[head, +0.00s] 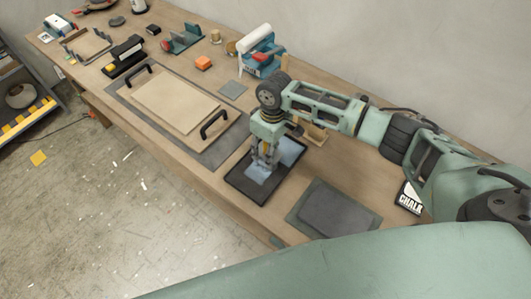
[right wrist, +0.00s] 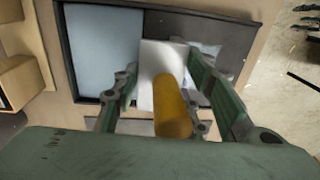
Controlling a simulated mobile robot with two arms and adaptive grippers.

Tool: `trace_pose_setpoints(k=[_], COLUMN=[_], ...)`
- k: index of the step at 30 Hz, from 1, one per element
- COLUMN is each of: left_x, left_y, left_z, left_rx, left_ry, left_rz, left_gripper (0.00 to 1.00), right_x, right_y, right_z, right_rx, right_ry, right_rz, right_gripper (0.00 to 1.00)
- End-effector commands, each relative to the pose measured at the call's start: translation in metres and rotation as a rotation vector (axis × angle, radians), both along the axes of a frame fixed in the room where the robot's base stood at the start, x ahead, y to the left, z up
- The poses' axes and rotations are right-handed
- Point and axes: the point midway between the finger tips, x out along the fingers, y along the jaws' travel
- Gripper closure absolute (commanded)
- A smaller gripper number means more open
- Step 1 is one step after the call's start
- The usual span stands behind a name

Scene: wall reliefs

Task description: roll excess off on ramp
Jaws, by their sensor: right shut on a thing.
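A black paint tray (head: 236,181) lies on the workbench, with pale blue paint inside. My right gripper (head: 263,158) points down over the tray. In the right wrist view my right gripper (right wrist: 163,88) is shut on a tool with a yellow handle (right wrist: 173,112). A whitish, blurred head (right wrist: 160,62) shows beyond the handle, over the tray. There the tray has a pale blue well (right wrist: 102,45) at left and a dark grey ramp (right wrist: 218,32) at right, with a pale smear on it. Whether the head touches the ramp I cannot tell. My left gripper is out of view.
Left of the tray, a wooden board with black handles (head: 172,101) lies on a grey mat. A dark grey pad (head: 335,213) lies to the right, near a chalk box (head: 409,199). An orange block (head: 203,62) and a teal device with a white roll (head: 256,50) stand behind.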

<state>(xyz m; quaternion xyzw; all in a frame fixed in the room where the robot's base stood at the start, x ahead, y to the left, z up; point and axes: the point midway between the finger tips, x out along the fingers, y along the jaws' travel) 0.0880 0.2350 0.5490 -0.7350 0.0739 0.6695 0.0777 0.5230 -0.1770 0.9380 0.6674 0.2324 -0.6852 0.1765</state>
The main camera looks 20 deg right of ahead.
Motion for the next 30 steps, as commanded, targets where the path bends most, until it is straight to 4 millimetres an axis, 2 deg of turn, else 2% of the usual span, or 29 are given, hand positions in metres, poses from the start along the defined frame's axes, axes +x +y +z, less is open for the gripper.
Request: trace_pose_setpoints(k=[5,16,25,30], left_x=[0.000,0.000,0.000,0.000], left_y=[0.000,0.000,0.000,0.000], left_z=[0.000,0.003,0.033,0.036], left_rx=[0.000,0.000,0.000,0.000], left_ry=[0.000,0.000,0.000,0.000], left_rz=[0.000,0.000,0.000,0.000], left_gripper=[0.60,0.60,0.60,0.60], right_x=[0.006,0.007,0.007,0.007], right_y=[-0.012,-0.012,-0.011,-0.011], right_z=[0.000,0.004,0.032,0.045], right_rx=[-0.003,-0.002,-0.001,-0.001], right_ry=[0.002,0.001,0.000,-0.001], right_rz=[-0.003,-0.001,-0.001,0.000], right_gripper=[0.85,0.85,0.85,0.85])
